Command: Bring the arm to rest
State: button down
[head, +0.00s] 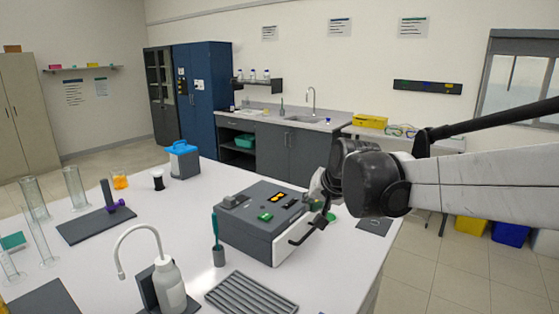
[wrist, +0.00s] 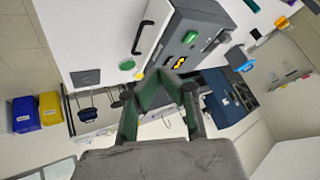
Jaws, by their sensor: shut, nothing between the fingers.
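My arm (head: 480,186) reaches in from the right of the head view, over the bench's right end. My gripper (head: 319,193) is at the right side of the grey rig box (head: 243,230), partly hidden by my wrist, so its gap from the box is hard to judge there. In the wrist view my gripper (wrist: 165,78) has green-padded fingers, shut and empty, pointing toward the bench edge near the box. The box has a green button (head: 265,217), yellow display marks and a dark bar handle (head: 308,229) at its front right.
On the white bench (head: 190,215) stand a wash bottle (head: 168,285), a ribbed grey tray (head: 250,294), a green-handled tool in a holder (head: 217,240), glass cylinders (head: 75,187) and a blue-topped container (head: 183,160). Yellow (head: 471,226) and blue (head: 508,232) bins stand on the floor behind my arm.

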jog(key=s+d+f+h+b, duration=0.1)
jog(key=s+d+f, duration=0.2)
jog(key=s, duration=0.6)
jog(key=s+d+f+n+b, duration=0.1)
jog(key=s+d+f, duration=0.3)
jog(key=s, duration=0.6)
jog(key=s+d+f+h+b, duration=0.1)
jog(key=s+d+f, duration=0.3)
jog(key=s, duration=0.6)
jog(key=shift+s+d+n+g+h+b, duration=0.15)
jog(key=shift+d+n+g+h+b, duration=0.2)
jog(key=shift+b, duration=0.2)
jog(key=shift+s+a, duration=0.1)
jog(key=shift+a, duration=0.05)
